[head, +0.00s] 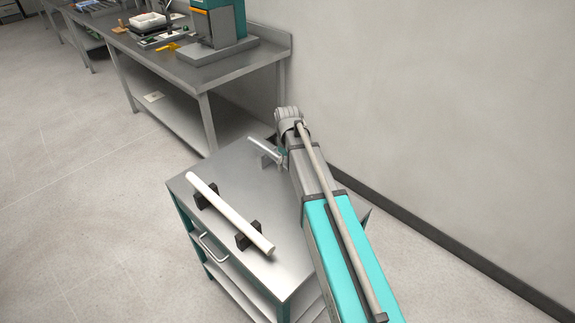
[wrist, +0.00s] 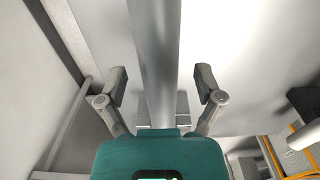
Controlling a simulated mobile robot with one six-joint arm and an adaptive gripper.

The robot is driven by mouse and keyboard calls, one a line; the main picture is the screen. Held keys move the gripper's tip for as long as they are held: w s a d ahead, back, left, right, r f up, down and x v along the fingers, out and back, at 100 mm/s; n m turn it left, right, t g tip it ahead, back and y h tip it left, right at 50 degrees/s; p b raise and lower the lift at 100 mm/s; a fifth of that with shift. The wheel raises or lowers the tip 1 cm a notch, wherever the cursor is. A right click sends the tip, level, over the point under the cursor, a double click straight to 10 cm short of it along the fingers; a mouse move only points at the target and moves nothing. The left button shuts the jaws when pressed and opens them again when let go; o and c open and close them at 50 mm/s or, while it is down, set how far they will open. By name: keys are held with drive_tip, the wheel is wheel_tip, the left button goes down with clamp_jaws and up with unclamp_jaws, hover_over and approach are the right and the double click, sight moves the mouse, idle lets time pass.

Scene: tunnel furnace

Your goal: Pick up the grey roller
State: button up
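The grey roller (wrist: 155,60) runs up the middle of the wrist view, between the two fingers of my gripper (wrist: 161,85). The fingers are spread, with a clear gap on each side of the roller, and do not touch it. In the head view, one end of the grey roller (head: 262,147) shows on the far side of the metal cart; my arm hides the rest. In the head view, most of my gripper is hidden behind my arm. I cannot tell how far the fingers reach down around the roller.
A white roller (head: 230,213) lies on two black cradles on the near side of the cart (head: 218,232). A steel workbench (head: 180,70) with equipment stands behind. The wall (head: 420,100) is close on the right. Open floor (head: 90,200) lies to the left.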

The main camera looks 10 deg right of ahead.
clamp_jaws()
drive_tip(key=shift+r, duration=0.15)
idle(0.4)
wheel_tip(320, 180, up, 3)
drive_tip(key=p, duration=0.3)
drive_tip(key=s+a+r+p, duration=0.2)
drive_tip(key=s+r+p, duration=0.7)
drive_tip(key=s, duration=0.4)
drive_tip(key=shift+s+a+r+p, duration=0.35)
drive_tip(key=shift+s+p, duration=0.05)
drive_tip(key=shift+p, duration=0.1)
